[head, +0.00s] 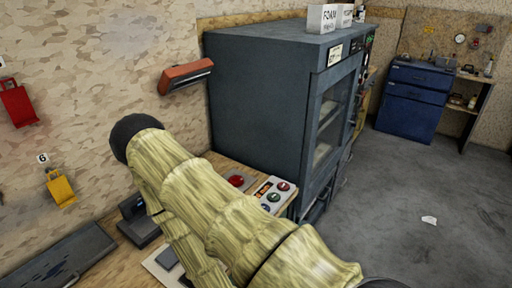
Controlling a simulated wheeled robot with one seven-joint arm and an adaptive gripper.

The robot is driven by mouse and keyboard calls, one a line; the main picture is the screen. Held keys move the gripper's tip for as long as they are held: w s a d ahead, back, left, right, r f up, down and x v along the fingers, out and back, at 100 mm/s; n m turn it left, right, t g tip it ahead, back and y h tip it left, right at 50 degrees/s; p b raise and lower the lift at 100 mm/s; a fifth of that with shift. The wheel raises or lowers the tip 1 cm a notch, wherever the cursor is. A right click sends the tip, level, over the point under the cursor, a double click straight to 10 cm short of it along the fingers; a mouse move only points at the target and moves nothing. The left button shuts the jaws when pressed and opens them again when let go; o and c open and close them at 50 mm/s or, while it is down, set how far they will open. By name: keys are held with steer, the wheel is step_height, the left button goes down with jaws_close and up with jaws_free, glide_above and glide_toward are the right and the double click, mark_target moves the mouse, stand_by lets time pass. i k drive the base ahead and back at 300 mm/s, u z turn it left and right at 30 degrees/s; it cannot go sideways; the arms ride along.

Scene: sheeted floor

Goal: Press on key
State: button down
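A small control panel (275,193) with several round coloured keys stands on the wooden bench, just left of the dark grey cabinet. A red key (283,187) and a green key (274,197) show on it. Their markings are too small to read, so I cannot tell which is the on key. A separate red button (237,181) sits left of the panel. My arm, with a pale yellow wood-like surface, crosses the lower middle of the head view and passes in front of the bench. My gripper does not show.
The tall grey cabinet (258,100) with a glazed door stands behind the bench (118,238). An orange-red holder (186,76) juts from the wall. A dark box (138,222) and a flat dark case (62,262) lie at left. Open floor (390,215) is at right.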

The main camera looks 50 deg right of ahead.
mark_target(274, 197)
steer(key=u, duration=0.1)
steer(key=k, duration=0.4)
steer(key=z, duration=1.15)
